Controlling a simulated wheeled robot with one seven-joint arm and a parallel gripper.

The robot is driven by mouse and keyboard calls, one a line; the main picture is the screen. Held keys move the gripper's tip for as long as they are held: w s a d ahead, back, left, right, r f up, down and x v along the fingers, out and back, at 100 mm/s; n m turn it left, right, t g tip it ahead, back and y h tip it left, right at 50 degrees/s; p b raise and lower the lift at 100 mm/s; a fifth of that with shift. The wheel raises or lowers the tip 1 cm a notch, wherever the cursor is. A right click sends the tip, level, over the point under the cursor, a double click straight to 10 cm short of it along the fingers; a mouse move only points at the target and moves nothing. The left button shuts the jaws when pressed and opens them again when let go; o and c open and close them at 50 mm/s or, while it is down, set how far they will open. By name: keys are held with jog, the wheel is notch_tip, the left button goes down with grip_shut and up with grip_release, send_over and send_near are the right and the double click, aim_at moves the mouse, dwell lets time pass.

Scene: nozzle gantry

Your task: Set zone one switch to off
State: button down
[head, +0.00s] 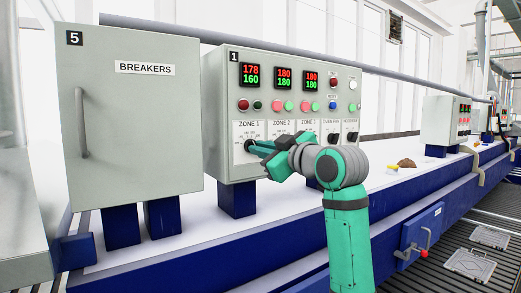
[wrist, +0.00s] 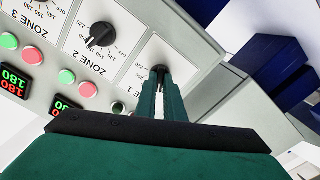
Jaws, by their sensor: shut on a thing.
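The zone 1 switch is a black rotary knob (head: 249,146) on a white dial plate marked ZONE 1, low on the left of control panel 1 (head: 217,120). My gripper (head: 256,148) reaches it from the right, its fingers closed on the knob. In the wrist view the two green fingers of my gripper (wrist: 159,72) meet at the dark knob (wrist: 158,68) and hide most of it. The knob's pointer is hidden, so its setting cannot be read. The display above zone 1 (head: 251,76) shows 178 over 160.
The zone 2 knob (wrist: 102,35) is close beside the fingers. Red and green buttons (head: 243,105) sit above the dials. A grey breakers cabinet (head: 130,130) stands to the left. Blue supports (head: 237,198) are below the panel, and a brown lump (head: 407,163) lies on the white surface.

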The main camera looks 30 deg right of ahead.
jog(key=n, duration=0.8)
jog(key=shift+n, duration=0.4)
dwell(0.4)
jog(key=c, duration=1.9)
grip_release()
jog(key=shift+o, duration=0.2)
jog(key=s, duration=1.1)
